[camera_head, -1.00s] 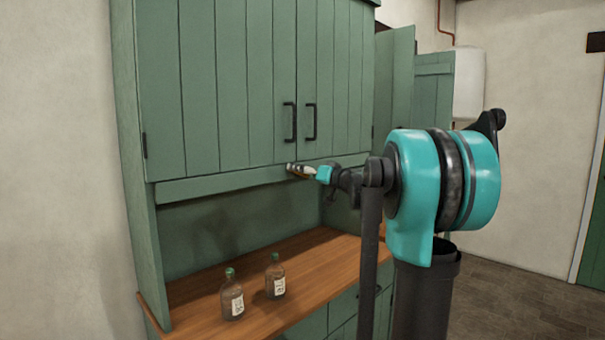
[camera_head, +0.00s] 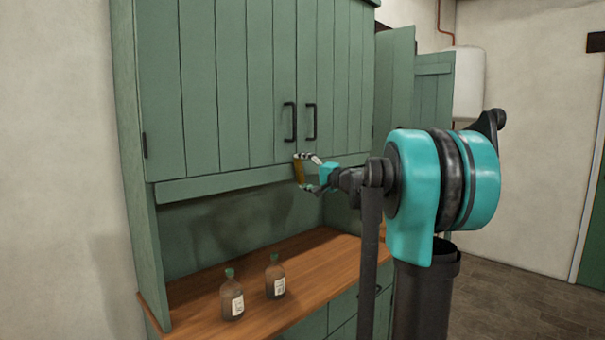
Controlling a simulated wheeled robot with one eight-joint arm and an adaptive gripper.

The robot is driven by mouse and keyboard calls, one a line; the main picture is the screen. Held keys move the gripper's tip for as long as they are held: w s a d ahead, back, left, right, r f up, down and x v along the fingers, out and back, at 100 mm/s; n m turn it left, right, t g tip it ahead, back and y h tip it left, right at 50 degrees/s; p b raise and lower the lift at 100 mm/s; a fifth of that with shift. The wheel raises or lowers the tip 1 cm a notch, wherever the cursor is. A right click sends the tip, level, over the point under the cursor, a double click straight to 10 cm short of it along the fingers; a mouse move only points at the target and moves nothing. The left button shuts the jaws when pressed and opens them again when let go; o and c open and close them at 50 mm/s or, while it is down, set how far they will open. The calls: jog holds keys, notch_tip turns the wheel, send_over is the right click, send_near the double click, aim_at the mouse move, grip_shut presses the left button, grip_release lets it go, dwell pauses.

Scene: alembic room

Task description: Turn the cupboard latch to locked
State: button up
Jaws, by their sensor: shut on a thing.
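The green cupboard (camera_head: 225,95) has two closed doors with black handles. A small brass-coloured latch (camera_head: 299,172) shows at the lower edge of the doors, below the handles. It stands close to upright, tilted slightly. My gripper (camera_head: 306,172) is shut on the latch, one finger at its upper end and the other near its lower end. The fingers hide part of the latch, and its pivot cannot be made out.
A wooden counter (camera_head: 255,299) lies below, with two brown bottles with green caps (camera_head: 232,299) (camera_head: 275,279) on it. Other green doors (camera_head: 433,98) stand to the right, by a white wall box (camera_head: 469,84). The space under the doors is open.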

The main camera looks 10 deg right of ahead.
jog(key=shift+m, duration=1.3)
jog(key=o, duration=1)
jog(key=v, duration=1.2)
